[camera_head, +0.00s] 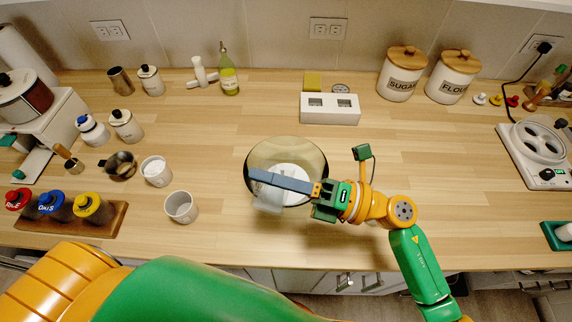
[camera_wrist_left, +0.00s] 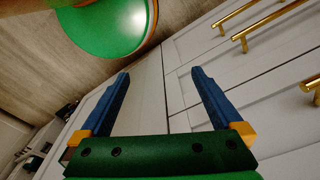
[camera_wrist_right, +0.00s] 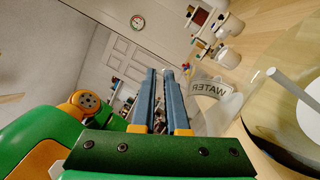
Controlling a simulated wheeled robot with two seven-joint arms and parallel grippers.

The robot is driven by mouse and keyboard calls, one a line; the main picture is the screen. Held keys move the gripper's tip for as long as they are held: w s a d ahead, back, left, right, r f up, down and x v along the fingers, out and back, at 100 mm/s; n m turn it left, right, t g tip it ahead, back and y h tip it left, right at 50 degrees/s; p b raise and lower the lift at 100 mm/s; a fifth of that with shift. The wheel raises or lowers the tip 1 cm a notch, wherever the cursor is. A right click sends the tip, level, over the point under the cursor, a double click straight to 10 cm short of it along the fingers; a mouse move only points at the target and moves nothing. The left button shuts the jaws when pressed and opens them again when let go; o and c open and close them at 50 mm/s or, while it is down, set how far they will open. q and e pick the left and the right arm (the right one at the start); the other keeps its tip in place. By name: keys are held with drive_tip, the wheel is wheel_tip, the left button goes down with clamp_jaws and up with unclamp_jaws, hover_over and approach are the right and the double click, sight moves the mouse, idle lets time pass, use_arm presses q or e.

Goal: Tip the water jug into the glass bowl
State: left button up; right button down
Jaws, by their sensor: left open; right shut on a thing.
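The glass bowl (camera_head: 262,150) stands on the counter near the middle, with something whitish inside. My right gripper (camera_head: 254,175) reaches over it from the right. It is shut on the water jug (camera_head: 268,201), a clear vessel at the bowl's front left rim, partly hidden by the fingers. In the right wrist view the jug (camera_wrist_right: 226,112) shows its WATER label and looks tilted, beside the bowl (camera_wrist_right: 268,118). A pale rod-like shape (camera_wrist_right: 293,93) shows over the bowl; I cannot tell whether it is water. My left gripper (camera_wrist_left: 160,75) is open and empty.
Two white cups (camera_head: 181,208) (camera_head: 156,171) stand left of the bowl, beyond them a rack of coloured-lid jars (camera_head: 100,222). A white block (camera_head: 330,109) lies behind the bowl. Cabinet handles (camera_wrist_left: 240,12) show near my left gripper.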

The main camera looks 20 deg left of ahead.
drive_tip(key=shift+w+m, duration=0.3)
drive_tip(key=shift+m, duration=0.2)
drive_tip(key=shift+w+r+m+t+p, duration=0.15)
drive_tip(key=shift+w+m+t+p, duration=0.15)
drive_tip(key=shift+w+m, duration=0.45)
